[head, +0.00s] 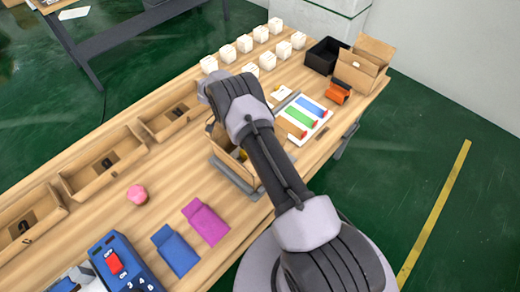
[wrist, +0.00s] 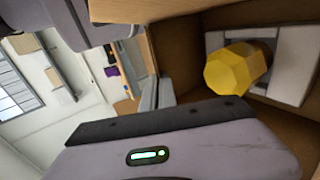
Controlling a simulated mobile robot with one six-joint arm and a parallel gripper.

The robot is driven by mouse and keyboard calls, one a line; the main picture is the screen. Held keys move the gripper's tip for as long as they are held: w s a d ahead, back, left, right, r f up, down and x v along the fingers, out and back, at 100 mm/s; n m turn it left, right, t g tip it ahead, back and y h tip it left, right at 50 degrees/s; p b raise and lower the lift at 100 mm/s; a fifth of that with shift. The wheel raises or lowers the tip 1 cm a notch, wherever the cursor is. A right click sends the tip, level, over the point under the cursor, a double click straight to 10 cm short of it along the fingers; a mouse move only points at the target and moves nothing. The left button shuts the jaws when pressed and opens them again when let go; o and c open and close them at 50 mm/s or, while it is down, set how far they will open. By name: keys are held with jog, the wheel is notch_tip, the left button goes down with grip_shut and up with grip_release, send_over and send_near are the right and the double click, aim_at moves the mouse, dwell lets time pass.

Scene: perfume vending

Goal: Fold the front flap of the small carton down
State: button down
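The small carton (head: 232,164) is an open brown box on a grey base at the middle of the table in the head view, partly hidden by my arm. In the wrist view its brown inner wall (wrist: 182,52) is close. A yellow faceted cap (wrist: 236,68) stands inside in a pale insert (wrist: 294,62). A brown panel of the carton (wrist: 150,10) runs along the top; I cannot tell which flap it is. My gripper (wrist: 156,95) is at the carton, with narrow grey parts beside its wall. Its fingertips are not clear, and my arm hides it in the head view.
Brown trays (head: 105,160) line the left side. A pink object (head: 137,195), a blue pouch (head: 175,250) and a magenta pouch (head: 205,222) lie nearby. Right of the carton are a colored-strip board (head: 303,117), a black bin (head: 325,55) and another open carton (head: 362,65).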

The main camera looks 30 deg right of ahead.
jog(key=c, duration=2.1)
grip_release()
jog(key=o, duration=0.5)
jog(key=shift+c, duration=0.2)
